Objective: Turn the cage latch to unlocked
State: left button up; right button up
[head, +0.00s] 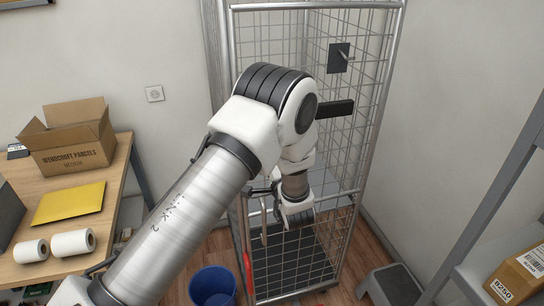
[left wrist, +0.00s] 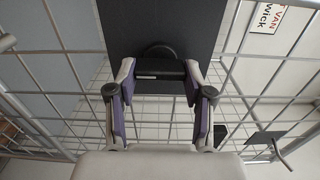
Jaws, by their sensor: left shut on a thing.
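The wire-mesh cage (head: 338,165) stands in the middle of the head view. My left arm reaches across its front, and my left gripper (head: 299,214) is low beside the front mesh, its fingertips partly hidden. In the left wrist view, the purple-padded fingers of my left gripper (left wrist: 158,90) are shut on a dark bar-shaped handle, the cage latch (left wrist: 160,70). A curved dark rim and a dark plate (left wrist: 155,28) show behind the handle. My arm covers the latch in the head view, and I cannot read its lock marking. My right gripper is out of view.
A dark plate with a silver lever (head: 339,57) is on the upper cage. A table (head: 112,195) with an open carton (head: 70,138), a yellow envelope (head: 69,203) and white rolls is at left. A blue bin (head: 212,287) and a grey step stool (head: 393,285) stand on the floor.

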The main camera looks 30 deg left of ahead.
pick_arm(q)
jog(key=shift+a, duration=0.15)
jog(key=shift+r, duration=0.1)
jog(key=o, duration=1.1)
jog(key=shift+o, duration=0.3)
jog(key=shift+a, duration=0.25)
jog(key=shift+d, duration=0.15)
jog(key=v, duration=0.7)
jog(key=shift+s, duration=0.2)
